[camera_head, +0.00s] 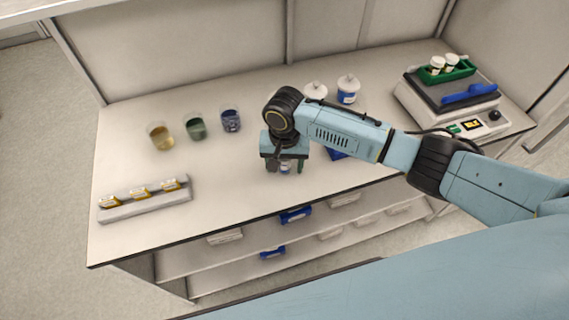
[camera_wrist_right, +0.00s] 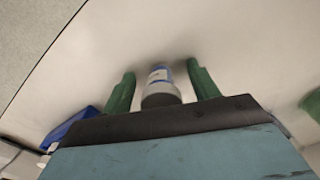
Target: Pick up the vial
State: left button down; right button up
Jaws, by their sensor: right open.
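The vial (camera_wrist_right: 159,84) is small, with a white and blue label and a grey end. In the right wrist view it lies between the two green fingers of my right gripper (camera_wrist_right: 161,88), with a gap on each side. In the head view my right gripper (camera_head: 285,168) points down over the front middle of the bench, and a small part of the vial (camera_head: 285,169) shows between the fingers. The right gripper is open. My left gripper is not in view.
Three beakers (camera_head: 196,127) stand at the back left of the bench. A rack with yellow-labelled pieces (camera_head: 145,203) lies at front left. White-lidded jars (camera_head: 348,88) stand behind my arm. A scale (camera_head: 453,104) with a green tray (camera_head: 447,70) is at right. The front left middle is clear.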

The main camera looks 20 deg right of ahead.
jog(key=shift+c, duration=0.4)
jog(key=c, duration=1)
jog(key=shift+r, duration=0.1)
